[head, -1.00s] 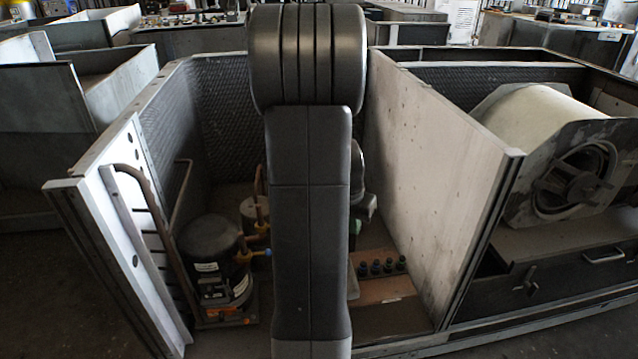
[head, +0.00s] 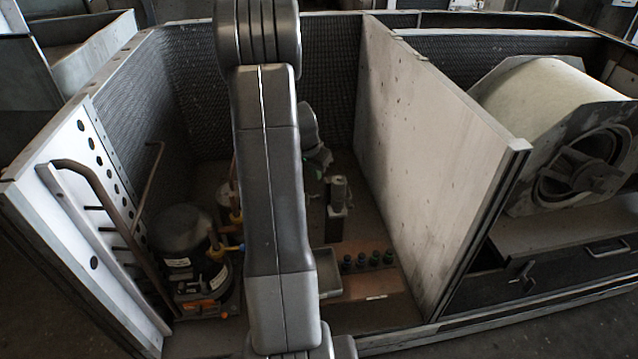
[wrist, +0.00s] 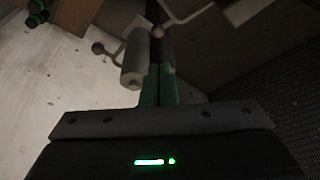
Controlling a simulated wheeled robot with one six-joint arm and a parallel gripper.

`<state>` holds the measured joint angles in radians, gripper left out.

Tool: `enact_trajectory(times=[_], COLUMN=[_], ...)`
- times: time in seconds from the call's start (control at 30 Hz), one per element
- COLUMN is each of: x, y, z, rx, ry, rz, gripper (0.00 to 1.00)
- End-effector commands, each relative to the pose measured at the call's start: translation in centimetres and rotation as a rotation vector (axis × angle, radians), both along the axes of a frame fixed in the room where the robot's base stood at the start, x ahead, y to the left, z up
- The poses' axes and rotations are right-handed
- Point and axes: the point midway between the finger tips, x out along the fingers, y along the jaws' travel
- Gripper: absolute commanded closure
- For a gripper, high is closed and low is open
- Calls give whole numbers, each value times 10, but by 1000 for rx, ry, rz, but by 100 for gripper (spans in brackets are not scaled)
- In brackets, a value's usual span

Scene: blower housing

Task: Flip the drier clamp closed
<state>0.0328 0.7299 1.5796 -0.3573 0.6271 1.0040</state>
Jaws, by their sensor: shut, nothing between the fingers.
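In the wrist view a short grey cylinder (wrist: 135,62), which looks like the drier, lies just left of my fingers. A thin rod with a ball end (wrist: 98,48) sticks out on its left. A pale curved lever with a ball end (wrist: 185,18) is beyond the fingertips; it may be the clamp, and I cannot tell its exact angle. My gripper (wrist: 157,68) has its green fingers together and empty, close beside the cylinder; contact is unclear. In the head view my gripper (head: 322,158) is partly hidden, just behind a small upright cylinder (head: 338,192).
A black compressor (head: 185,240) with copper pipes stands at the left of the bay.

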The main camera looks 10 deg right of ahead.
Motion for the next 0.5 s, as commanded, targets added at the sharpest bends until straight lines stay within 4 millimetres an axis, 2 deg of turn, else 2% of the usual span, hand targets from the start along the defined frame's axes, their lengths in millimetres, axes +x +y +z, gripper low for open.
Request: enact_trajectory(times=[0.3,0.5], x=[11,18], y=[-11,-18], z=[-54,-81], rx=[1,0], ry=[5,3], rz=[0,-1], gripper=[100,100])
